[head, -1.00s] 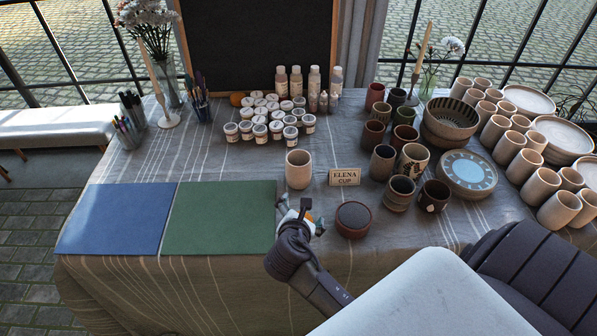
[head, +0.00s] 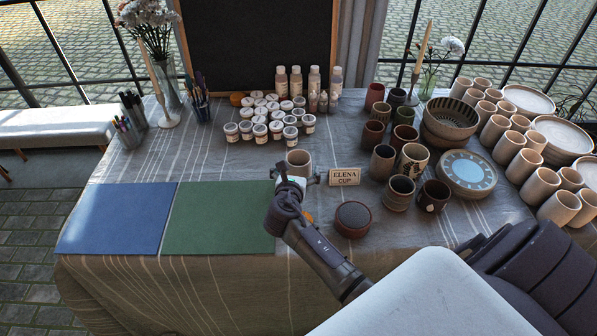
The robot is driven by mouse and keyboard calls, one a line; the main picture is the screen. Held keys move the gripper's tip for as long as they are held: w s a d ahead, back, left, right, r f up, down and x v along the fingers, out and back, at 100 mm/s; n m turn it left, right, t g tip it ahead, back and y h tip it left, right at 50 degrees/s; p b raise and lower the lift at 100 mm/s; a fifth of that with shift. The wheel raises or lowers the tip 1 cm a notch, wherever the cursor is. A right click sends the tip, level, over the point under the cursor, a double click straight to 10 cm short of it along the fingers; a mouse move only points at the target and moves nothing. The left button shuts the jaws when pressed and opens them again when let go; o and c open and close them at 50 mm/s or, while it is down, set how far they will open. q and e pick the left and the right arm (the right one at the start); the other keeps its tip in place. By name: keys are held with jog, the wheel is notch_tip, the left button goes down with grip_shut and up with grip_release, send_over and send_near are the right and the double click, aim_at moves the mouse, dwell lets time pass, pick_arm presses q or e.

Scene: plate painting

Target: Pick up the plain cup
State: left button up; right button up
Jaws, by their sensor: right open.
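My right gripper (head: 296,176) is open at the near side of the cup, with a finger to each side of the cup's lower part. The gripper and wrist hide the cup's lower front, so I cannot tell whether the fingers touch it. My left gripper is not in view.
A green mat (head: 218,218) and a blue mat (head: 117,218) lie to the left. Painted cups and a blue plate (head: 467,174) stand to the right. Several paint jars (head: 261,133) stand behind the cup.

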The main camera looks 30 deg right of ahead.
aim_at(300, 155)
jog(key=x, duration=0.4)
jog(key=shift+w+r, duration=0.1)
jog(key=shift+w, duration=0.15)
jog(key=c, duration=1.2)
jog(key=shift+r, duration=0.1)
jog(key=shift+c, duration=0.8)
